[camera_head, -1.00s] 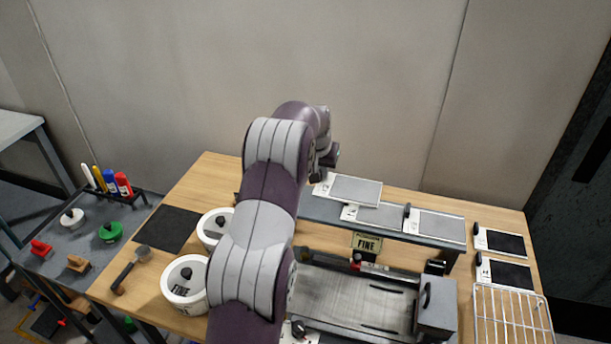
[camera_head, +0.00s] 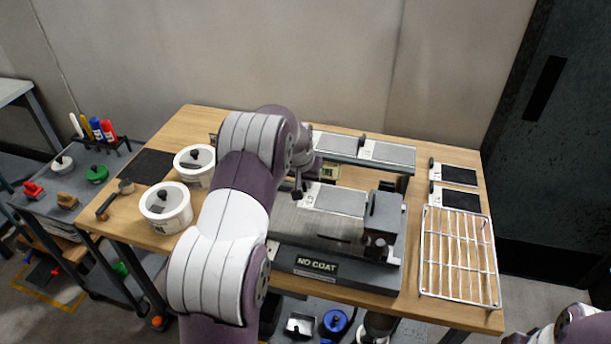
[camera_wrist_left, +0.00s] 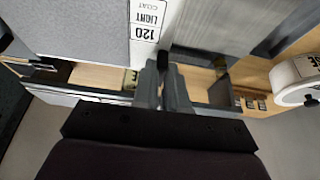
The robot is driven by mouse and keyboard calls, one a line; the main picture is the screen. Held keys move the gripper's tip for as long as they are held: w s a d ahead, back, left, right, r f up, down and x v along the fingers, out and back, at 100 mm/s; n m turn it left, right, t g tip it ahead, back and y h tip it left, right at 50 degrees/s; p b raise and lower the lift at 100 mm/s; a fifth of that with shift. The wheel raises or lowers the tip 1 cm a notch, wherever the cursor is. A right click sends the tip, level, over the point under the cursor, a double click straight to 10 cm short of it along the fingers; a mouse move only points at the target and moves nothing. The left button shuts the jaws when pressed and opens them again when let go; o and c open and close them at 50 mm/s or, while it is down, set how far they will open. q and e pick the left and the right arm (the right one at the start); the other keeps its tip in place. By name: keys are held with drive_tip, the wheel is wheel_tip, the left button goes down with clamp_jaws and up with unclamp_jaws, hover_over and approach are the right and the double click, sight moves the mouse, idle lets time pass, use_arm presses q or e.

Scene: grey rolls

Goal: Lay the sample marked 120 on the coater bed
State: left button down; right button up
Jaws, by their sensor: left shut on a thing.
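My left gripper (camera_head: 298,190) is shut on the black knob at the label end of a grey sample (camera_head: 338,199). In the left wrist view the sample's white label (camera_wrist_left: 146,22) reads 120, LIGHT COAT, close to the gripper fingers (camera_wrist_left: 165,88). The sample is over the back part of the coater bed (camera_head: 310,227), left of the grey block on the coater. I cannot tell whether it touches the bed. My left arm hides the coater's left end. My right arm shows at the lower right, its gripper out of view.
Two samples sit on the rack (camera_head: 342,150) behind the coater. Two dark panels (camera_head: 460,197) lie at the right, behind a wire rack (camera_head: 459,262). White pots (camera_head: 166,207) stand left of my arm.

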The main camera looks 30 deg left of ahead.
use_arm(q)
drive_tip(key=shift+r, duration=0.1)
wheel_tip(320, 180, down, 8)
drive_tip(key=b, duration=0.5)
drive_tip(key=shift+d+f, duration=0.1)
drive_tip(key=shift+f, duration=0.1)
drive_tip(key=shift+f+b, duration=0.3)
idle(0.6)
drive_tip(key=c, duration=1.1)
unclamp_jaws()
